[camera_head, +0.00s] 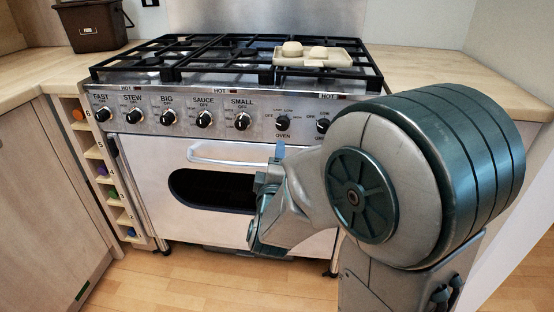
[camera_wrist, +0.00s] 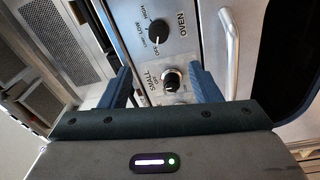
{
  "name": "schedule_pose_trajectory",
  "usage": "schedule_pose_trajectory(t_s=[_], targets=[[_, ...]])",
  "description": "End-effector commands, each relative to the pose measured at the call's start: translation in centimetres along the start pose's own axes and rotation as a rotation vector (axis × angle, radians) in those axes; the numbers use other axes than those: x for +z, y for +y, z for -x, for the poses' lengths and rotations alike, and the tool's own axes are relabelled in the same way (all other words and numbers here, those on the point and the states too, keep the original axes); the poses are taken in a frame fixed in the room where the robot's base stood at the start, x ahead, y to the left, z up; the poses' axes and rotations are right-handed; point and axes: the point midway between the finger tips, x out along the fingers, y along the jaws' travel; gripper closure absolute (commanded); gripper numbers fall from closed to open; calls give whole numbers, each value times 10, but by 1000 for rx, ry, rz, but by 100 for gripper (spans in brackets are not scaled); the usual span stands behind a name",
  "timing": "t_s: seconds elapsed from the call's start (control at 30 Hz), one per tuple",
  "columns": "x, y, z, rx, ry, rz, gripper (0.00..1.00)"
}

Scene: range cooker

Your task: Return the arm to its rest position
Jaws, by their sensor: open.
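My arm (camera_head: 360,190) is bent in front of the range cooker (camera_head: 150,160), at the right of the head view. My gripper (camera_head: 274,166) is in front of the oven door, near its handle (camera_head: 225,155). In the wrist view, the two blue fingers of my gripper (camera_wrist: 162,86) stand apart with nothing held between them. Beyond them are the SMALL knob (camera_wrist: 171,80) and the OVEN knob (camera_wrist: 158,30). The door handle also shows to their right in the wrist view (camera_wrist: 232,50). How far the fingertips are from the panel is hard to tell.
A tray (camera_head: 345,60) with pale rounded items sits on the hob at the back right. A brown bin (camera_head: 95,28) stands on the left worktop (camera_head: 40,72). A narrow rack (camera_head: 100,165) with several bottles is left of the cooker. The wooden floor (camera_head: 165,285) at lower left is clear.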

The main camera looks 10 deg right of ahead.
Motion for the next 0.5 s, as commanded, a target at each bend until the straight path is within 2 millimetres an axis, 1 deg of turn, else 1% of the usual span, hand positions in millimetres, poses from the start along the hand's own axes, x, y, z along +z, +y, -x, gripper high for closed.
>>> schedule_pose_trajectory(t_s=[0.13, 0.27, 0.37, 0.5], targets=[[4, 1, -1, 1, -8, 0, 43], [4, 4, -2, -5, -7, -9, 43], [-1, 15, -3, -43, 9, -60, 43], [-14, 39, -2, -179, 50, -213, 43]])
